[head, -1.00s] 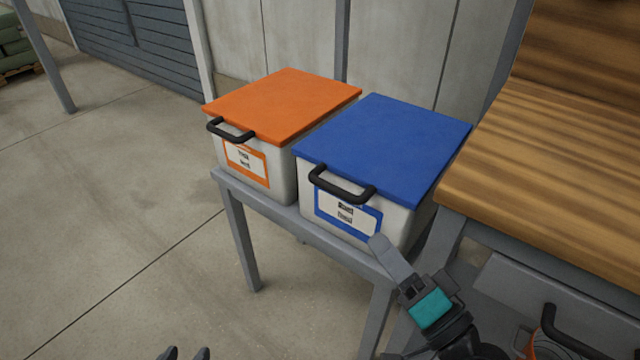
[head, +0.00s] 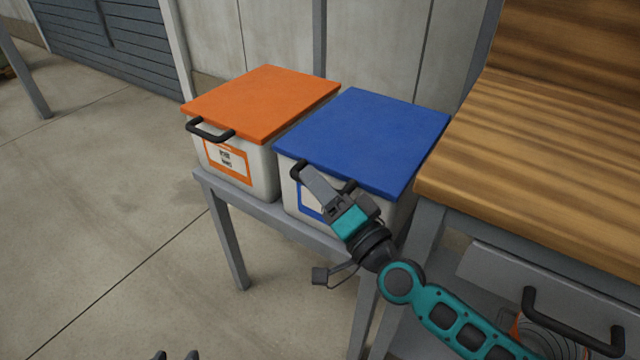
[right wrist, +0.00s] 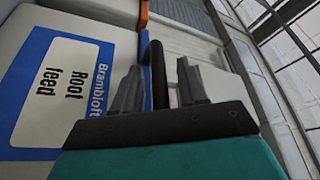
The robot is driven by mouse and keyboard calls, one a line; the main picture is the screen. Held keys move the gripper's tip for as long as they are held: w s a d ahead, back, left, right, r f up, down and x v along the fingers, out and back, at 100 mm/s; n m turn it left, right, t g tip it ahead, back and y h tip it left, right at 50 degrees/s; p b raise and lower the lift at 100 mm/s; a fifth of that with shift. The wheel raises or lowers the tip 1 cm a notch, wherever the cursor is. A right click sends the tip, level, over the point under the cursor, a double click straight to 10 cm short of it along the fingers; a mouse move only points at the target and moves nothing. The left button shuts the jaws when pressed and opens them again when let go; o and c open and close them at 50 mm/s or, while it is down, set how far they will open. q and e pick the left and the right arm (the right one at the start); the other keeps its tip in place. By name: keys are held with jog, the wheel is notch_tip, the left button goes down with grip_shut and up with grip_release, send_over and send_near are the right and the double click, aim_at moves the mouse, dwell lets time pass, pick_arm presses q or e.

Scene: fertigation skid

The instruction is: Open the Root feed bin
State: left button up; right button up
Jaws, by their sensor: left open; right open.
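The Root feed bin is the white bin with a blue lid (head: 365,135), shut, on a grey stand. Its blue-bordered label (right wrist: 70,85) reads "Root feed" in the right wrist view. A black handle (right wrist: 158,75) sits at the lid's front edge. My right gripper (head: 312,180) is in front of this bin and partly hides handle and label in the head view. In the right wrist view its open fingers (right wrist: 160,85) stand on either side of the handle bar, not closed on it. My left gripper (head: 175,355) shows only as dark open tips at the bottom edge.
A white bin with an orange lid (head: 262,103) stands close on the left, also shut. A wooden-topped bench (head: 540,165) stands close on the right, with a dark-handled drawer or container (head: 570,325) below it. The floor (head: 110,230) at left is clear.

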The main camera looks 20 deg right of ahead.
grip_shut()
dwell(0.4)
